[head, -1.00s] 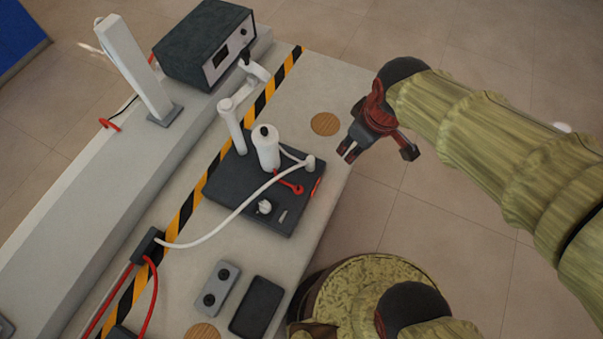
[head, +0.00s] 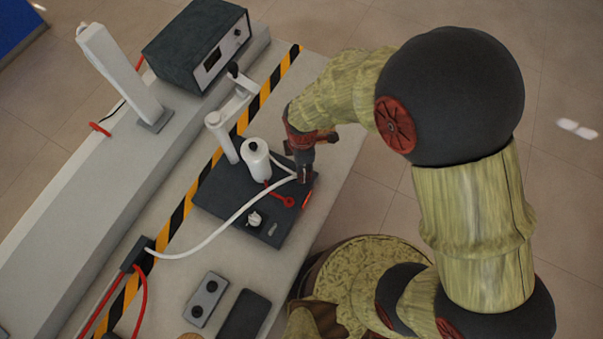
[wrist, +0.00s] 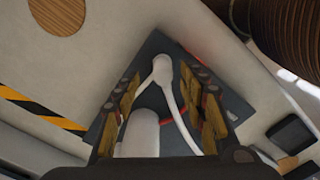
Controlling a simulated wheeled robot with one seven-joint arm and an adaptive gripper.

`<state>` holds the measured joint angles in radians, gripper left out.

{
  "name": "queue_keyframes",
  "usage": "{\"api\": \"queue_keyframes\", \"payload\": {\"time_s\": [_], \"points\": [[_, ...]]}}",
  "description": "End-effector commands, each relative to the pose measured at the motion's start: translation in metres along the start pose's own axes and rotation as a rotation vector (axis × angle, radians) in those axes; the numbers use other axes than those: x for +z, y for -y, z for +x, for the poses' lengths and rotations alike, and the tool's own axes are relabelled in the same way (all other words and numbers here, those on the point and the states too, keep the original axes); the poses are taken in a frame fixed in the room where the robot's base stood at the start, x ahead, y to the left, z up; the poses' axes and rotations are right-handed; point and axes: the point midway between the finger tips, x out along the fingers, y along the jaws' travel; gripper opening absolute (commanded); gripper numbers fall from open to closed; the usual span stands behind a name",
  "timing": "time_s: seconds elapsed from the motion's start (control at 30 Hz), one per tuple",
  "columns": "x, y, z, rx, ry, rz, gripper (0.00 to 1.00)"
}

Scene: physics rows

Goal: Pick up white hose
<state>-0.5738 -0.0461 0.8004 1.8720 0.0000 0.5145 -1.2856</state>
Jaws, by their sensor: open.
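The white hose (head: 219,234) runs in a curve from a black block by the striped line to a fitting at the right corner of the dark base plate (head: 213,197). In the wrist view the hose (wrist: 181,117) and its rounded white end fitting (wrist: 162,68) show between the fingers. My gripper (head: 304,178) points down over that end of the hose. It also shows in the wrist view (wrist: 165,95), with its fingers apart on either side of the hose end. In the head view the gripper hides the fitting. I cannot tell whether a finger touches it.
A white bottle (head: 256,160) and a white post (head: 222,138) stand on the base plate close to my gripper. A red hook-shaped part (head: 287,201) lies beside the hose. A grey two-button box (head: 207,299) sits in front.

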Motion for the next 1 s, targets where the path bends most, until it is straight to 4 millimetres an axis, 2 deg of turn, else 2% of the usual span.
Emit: {"api": "queue_keyframes", "payload": {"time_s": [0.1,0.23,0.5,1.0], "points": [[-0.003,0.005,0.02,-0.004,0.001,-0.001,0.42],[-0.003,0.004,0.036,-0.002,0.001,0.001,0.42],[-0.003,0.004,0.038,-0.001,0.0,0.001,0.42],[-0.003,0.004,0.038,-0.001,0.0,0.001,0.13]]}}
